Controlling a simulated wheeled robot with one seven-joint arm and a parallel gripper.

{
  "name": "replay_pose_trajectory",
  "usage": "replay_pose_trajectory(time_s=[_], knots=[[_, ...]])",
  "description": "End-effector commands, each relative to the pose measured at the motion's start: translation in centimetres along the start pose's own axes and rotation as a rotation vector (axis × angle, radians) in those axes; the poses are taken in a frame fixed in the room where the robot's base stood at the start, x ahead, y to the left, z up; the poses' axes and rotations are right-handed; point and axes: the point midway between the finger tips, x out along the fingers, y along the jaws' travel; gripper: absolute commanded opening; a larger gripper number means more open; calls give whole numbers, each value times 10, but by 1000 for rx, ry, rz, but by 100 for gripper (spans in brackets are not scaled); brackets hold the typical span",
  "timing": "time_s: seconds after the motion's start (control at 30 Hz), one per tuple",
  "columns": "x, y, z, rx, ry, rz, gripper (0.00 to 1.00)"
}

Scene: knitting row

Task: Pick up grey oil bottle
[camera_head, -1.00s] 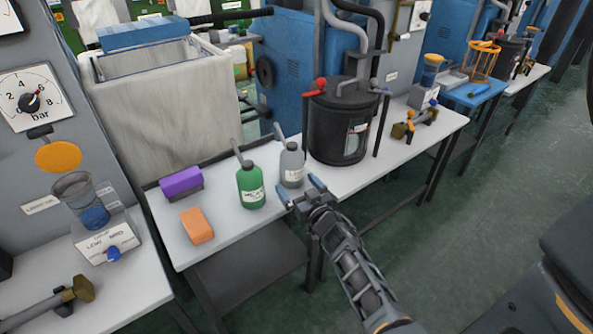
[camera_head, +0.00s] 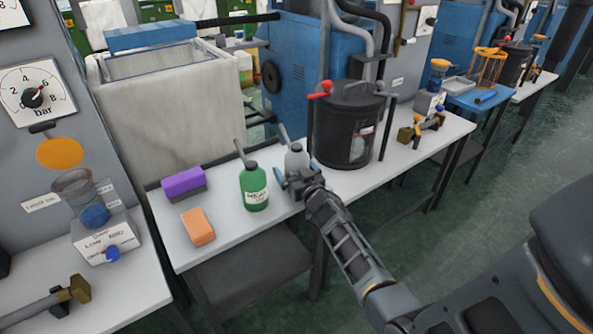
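The grey oil bottle (camera_head: 295,155) stands upright on the white table, with its slanted spout rising at the upper left. My gripper (camera_head: 290,183) is right in front of it and hides its lower body. The blue fingertips are apart, one on each side of the bottle's visible lower part. I cannot tell whether they touch it. The green oil bottle (camera_head: 254,187) stands upright just to the left of my gripper, with a small gap to the left finger.
A black tank (camera_head: 347,130) with a red-knobbed lever stands close on the right. A purple brush-like block (camera_head: 184,182) and an orange block (camera_head: 198,227) lie on the left part of the white table (camera_head: 232,228). Bare tabletop lies in front of the green bottle.

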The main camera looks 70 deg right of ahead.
Motion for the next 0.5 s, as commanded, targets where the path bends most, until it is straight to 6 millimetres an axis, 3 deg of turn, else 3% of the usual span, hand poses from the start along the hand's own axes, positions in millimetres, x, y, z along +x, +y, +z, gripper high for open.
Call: replay_pose_trajectory(time_s=[0.1,0.5], knots=[[0,0,0,0,0,0,98],[0,0,0,0,0,0,60]])
